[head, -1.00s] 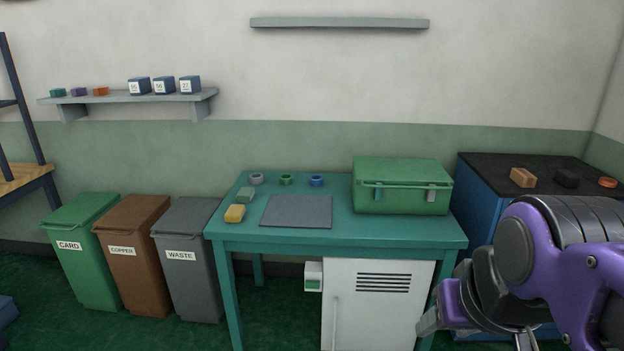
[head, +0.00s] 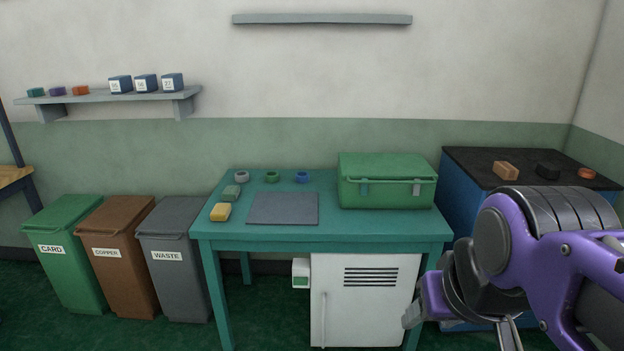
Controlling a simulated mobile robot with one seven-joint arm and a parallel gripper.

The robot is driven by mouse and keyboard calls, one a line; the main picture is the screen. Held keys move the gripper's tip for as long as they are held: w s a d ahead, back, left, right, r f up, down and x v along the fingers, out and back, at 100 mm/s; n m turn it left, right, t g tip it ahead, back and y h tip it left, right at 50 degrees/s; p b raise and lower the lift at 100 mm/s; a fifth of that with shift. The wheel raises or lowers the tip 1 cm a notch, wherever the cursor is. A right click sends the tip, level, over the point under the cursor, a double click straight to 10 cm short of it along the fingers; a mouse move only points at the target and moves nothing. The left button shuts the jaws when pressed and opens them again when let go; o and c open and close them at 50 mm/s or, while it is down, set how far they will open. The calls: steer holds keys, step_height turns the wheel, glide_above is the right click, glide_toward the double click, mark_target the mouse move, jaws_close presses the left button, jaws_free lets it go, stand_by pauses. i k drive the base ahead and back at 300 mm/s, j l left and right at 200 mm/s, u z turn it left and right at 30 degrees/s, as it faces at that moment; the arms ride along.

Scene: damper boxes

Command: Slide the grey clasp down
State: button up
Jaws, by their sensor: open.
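A green lidded box (head: 385,170) stands at the back right of the teal table, its lid down. My gripper (head: 461,335) is open and empty at the lower right, in front of the table and well apart from the box. Its fingertips are partly cut off by the bottom edge.
On the teal table (head: 330,231) lie a grey mat (head: 283,208), a yellow block (head: 220,212), a green block (head: 231,192) and three rings. A white cabinet (head: 362,300) stands below. A dark-topped blue cabinet (head: 465,165) is at right, three bins at left.

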mark_target(415, 190)
steer(key=i+l, duration=0.2)
steer(key=i, duration=0.25)
steer(key=i+l, duration=0.15)
steer(key=i, duration=0.35)
steer(key=i+l, duration=0.2)
steer(key=i, duration=0.25)
steer(key=i+l, duration=0.2)
steer(key=i, duration=0.25)
